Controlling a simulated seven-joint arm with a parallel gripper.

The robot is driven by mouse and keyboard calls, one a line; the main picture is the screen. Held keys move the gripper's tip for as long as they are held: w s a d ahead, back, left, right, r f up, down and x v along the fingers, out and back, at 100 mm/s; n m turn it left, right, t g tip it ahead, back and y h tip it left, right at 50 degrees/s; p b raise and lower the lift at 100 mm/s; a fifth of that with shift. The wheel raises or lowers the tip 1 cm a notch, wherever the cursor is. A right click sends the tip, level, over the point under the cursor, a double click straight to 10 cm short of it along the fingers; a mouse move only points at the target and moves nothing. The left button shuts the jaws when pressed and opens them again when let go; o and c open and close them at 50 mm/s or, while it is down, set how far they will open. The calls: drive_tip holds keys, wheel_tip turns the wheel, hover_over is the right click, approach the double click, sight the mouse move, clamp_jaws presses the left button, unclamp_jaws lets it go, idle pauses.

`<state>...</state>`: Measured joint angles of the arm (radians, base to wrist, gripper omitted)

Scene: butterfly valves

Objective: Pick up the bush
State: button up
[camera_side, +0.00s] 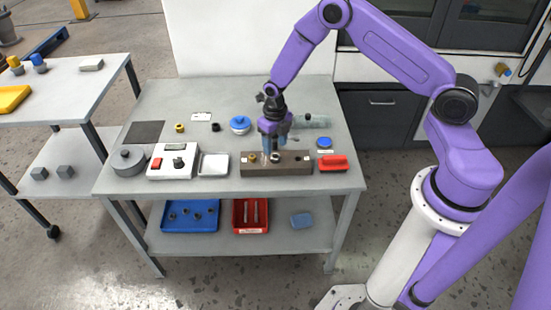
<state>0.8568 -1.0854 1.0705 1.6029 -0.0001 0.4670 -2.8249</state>
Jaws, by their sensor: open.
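My gripper (275,147) points straight down over the brown block (308,168) near the front of the table, with its fingers apart. A small ring-shaped silver and dark part (275,157), which may be the bush, sits at the block's middle just below the fingertips. I cannot tell whether the fingers touch it. A brass-coloured round part (252,158) sits on the block to the left. A small yellow ring (180,127) and a small black round part (216,127) stand on the table further left; which of these small parts is the bush is unclear.
A red-handled tool (333,163) and a blue round part (324,143) are close right of the block. A white tray (213,165), a white box with a red switch (172,161) and a grey round pot (128,161) stand left. A blue-topped part (240,124) is behind.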

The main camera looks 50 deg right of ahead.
sight(275, 158)
drive_tip(key=shift+d+f, duration=0.15)
drive_tip(key=shift+f, duration=2.05)
drive_tip(key=c, duration=1)
drive_tip(key=shift+c, duration=0.2)
drive_tip(key=shift+r, duration=0.1)
